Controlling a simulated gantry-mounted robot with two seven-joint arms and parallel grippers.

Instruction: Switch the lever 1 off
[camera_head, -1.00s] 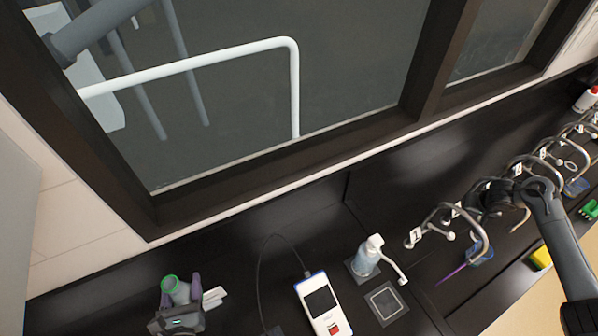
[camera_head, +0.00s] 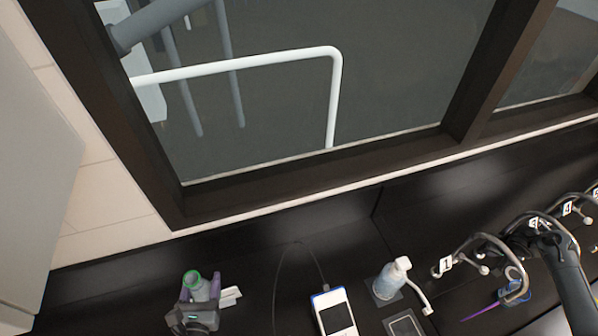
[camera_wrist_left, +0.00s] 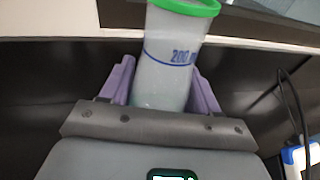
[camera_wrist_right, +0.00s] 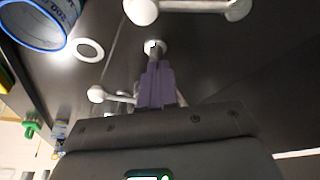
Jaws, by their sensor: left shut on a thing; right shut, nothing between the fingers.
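The number 1 tag (camera_head: 446,265) sits at the base of the nearest curved tap (camera_head: 478,237); a pale lever knob (camera_head: 484,270) shows beside it. My right gripper (camera_head: 520,240) is among the taps, to the right of tag 1, its fingertips hidden in the head view. In the right wrist view its purple fingers (camera_wrist_right: 157,85) are shut and empty, in line with a pale round knob (camera_wrist_right: 155,46); I cannot tell whether they touch or which lever it is. My left gripper (camera_head: 196,312) is shut on a green-rimmed container (camera_wrist_left: 167,65), held upright.
A blue-rimmed container (camera_wrist_right: 38,25) is near the right gripper. A white wash bottle (camera_head: 391,278), a meter (camera_head: 335,312) with a cable and a dark square plate (camera_head: 404,325) are on the black counter. More numbered taps extend right. The counter's back stretch is clear.

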